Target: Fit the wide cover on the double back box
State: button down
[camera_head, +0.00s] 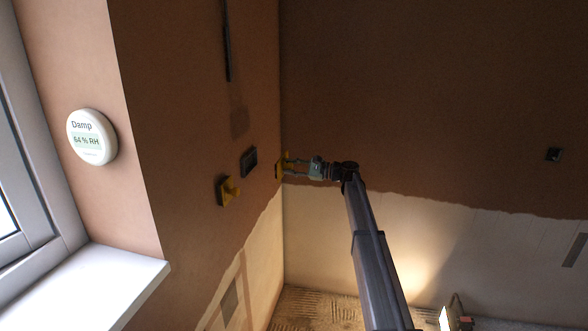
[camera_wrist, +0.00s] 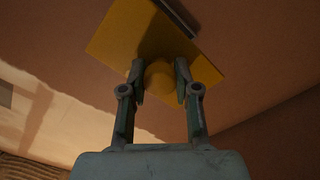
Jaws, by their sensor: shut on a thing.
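My gripper (camera_head: 288,163) is shut on the round knob of a yellow cover (camera_head: 279,168), close to the plastered wall's corner. In the wrist view the yellow cover (camera_wrist: 118,38) is a flat rectangular plate, tilted in the picture, with its knob (camera_wrist: 160,76) between my fingertips (camera_wrist: 160,80). The dark, wide back box (camera_head: 249,161) sits in the left wall, left of the cover and apart from it in the head view. In the wrist view a dark edge (camera_wrist: 180,14), likely the box, shows past the plate's upper edge; the rest is hidden.
A smaller box with a yellow knobbed cover (camera_head: 227,190) is lower left on the same wall. A small dark box (camera_head: 553,154) is on the right wall. A white damp meter (camera_head: 91,137) hangs by the window above the sill (camera_head: 95,290).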

aim_at(283, 166)
jog(key=shift+x, duration=5.85)
jog(key=shift+w+a, duration=0.1)
jog(key=shift+a, duration=0.3)
jog(key=c, duration=0.8)
grip_release()
jog(key=shift+o, duration=0.2)
jog(key=shift+d, duration=0.15)
jog(key=shift+v, duration=3.35)
